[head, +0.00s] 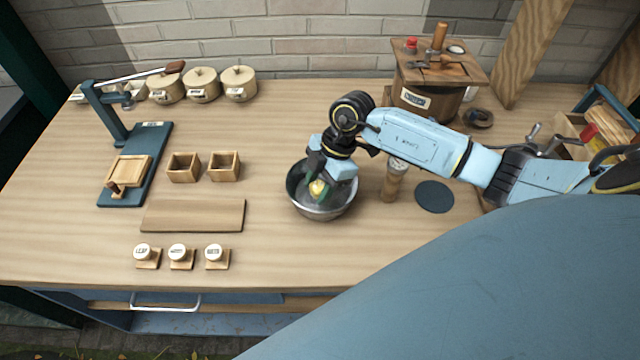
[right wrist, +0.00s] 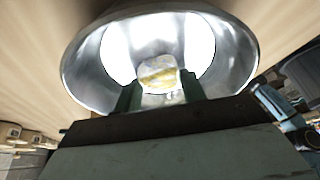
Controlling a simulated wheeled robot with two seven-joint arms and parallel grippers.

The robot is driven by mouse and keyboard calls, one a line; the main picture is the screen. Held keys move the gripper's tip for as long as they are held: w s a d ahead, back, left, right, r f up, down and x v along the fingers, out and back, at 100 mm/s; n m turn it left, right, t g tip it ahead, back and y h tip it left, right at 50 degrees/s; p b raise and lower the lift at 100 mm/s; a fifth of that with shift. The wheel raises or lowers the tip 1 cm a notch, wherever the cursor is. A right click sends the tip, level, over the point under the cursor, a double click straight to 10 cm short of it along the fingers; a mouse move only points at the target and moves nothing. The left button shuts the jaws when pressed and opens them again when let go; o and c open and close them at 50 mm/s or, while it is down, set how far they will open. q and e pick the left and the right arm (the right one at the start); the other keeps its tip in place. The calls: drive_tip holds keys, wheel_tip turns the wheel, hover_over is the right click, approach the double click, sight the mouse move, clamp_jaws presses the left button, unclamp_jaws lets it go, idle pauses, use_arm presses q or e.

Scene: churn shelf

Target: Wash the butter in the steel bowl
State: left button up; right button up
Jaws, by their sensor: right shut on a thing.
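The steel bowl (head: 322,212) stands on the wooden table, right of the middle of the head view. My right gripper (head: 318,188) reaches down into it from above. It is shut on a pale yellow lump of butter (head: 317,188), which is inside the bowl's rim. The right wrist view shows the butter (right wrist: 159,75) between the two dark fingers (right wrist: 160,95), with the shiny bowl wall (right wrist: 85,75) around it. I cannot tell whether the butter touches the bowl's bottom. My left gripper is not in view.
A shaker-like wooden cylinder (head: 395,180) and a dark round mat (head: 435,197) are right of the bowl. The wooden churn (head: 428,100) stands behind. Left are a board (head: 193,215), two small wooden boxes (head: 183,167), a blue press (head: 143,145) and three stamps (head: 181,257). Table in front of the bowl is clear.

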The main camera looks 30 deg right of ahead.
drive_tip(key=shift+s+d+p, duration=0.15)
drive_tip(key=shift+d+p, duration=0.1)
drive_tip(key=shift+p, duration=0.15)
idle(0.3)
drive_tip(key=shift+w+a, duration=0.2)
drive_tip(key=shift+a, duration=0.1)
idle(0.5)
drive_tip(key=shift+p, duration=0.3)
wheel_tip(320, 180, up, 8)
drive_tip(key=p, duration=0.8)
drive_tip(key=shift+f, duration=0.2)
idle(0.5)
wheel_tip(320, 180, up, 4)
drive_tip(key=p, duration=0.4)
idle(0.5)
